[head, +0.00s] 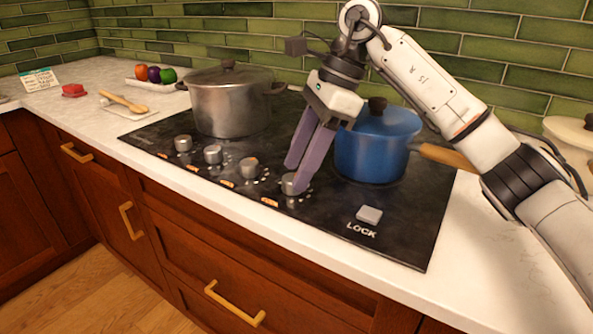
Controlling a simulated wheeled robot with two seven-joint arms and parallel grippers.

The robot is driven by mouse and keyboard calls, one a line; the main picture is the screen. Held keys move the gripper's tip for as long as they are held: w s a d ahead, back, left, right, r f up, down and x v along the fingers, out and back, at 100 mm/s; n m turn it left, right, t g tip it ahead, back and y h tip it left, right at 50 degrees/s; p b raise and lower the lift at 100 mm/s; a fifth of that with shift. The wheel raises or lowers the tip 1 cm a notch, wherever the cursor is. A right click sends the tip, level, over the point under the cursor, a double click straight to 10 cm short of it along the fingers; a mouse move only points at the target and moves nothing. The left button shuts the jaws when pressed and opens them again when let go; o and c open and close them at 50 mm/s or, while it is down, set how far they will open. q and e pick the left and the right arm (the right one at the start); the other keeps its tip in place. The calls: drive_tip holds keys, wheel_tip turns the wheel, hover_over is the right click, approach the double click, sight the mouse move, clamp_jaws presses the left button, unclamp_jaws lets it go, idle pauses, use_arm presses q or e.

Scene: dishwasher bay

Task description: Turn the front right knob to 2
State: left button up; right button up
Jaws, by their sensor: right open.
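A black cooktop (400,220) has a row of several silver knobs along its front left part. The rightmost knob (289,185) is at my right gripper (295,178), which comes down from above with two purple fingers. The fingers are spread, one behind the knob and one at its right side, partly covering it. I cannot tell whether they touch it. Small marks ring the knob, but its setting is too small to read. The other knobs (249,168), (213,154) and (183,143) stand to the left. My left gripper is not in view.
A steel pot (230,105) stands on the back left of the cooktop. A blue pot (375,150) with a wooden handle stands close right of my gripper. A LOCK button (369,215) is at front right. The white counter's front edge (240,238) is clear.

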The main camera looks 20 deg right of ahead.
drive_tip(key=shift+x, duration=0.75)
drive_tip(key=c, duration=1)
drive_tip(key=shift+c, duration=0.2)
drive_tip(key=shift+m, duration=0.4)
drive_tip(key=m+t, duration=0.1)
drive_tip(key=m, duration=0.1)
drive_tip(key=m+t, duration=0.1)
drive_tip(key=m, duration=0.1)
drive_tip(key=shift+s+m+h, duration=0.15)
drive_tip(key=shift+m+h, duration=0.25)
drive_tip(key=m+h, duration=0.1)
drive_tip(key=m, duration=0.2)
drive_tip(key=m+t, duration=0.1)
drive_tip(key=m, duration=0.2)
drive_tip(key=shift+s+a+t+h+b, duration=0.1)
drive_tip(key=shift+a+t+h+b, duration=0.1)
drive_tip(key=shift+t+h+b, duration=0.15)
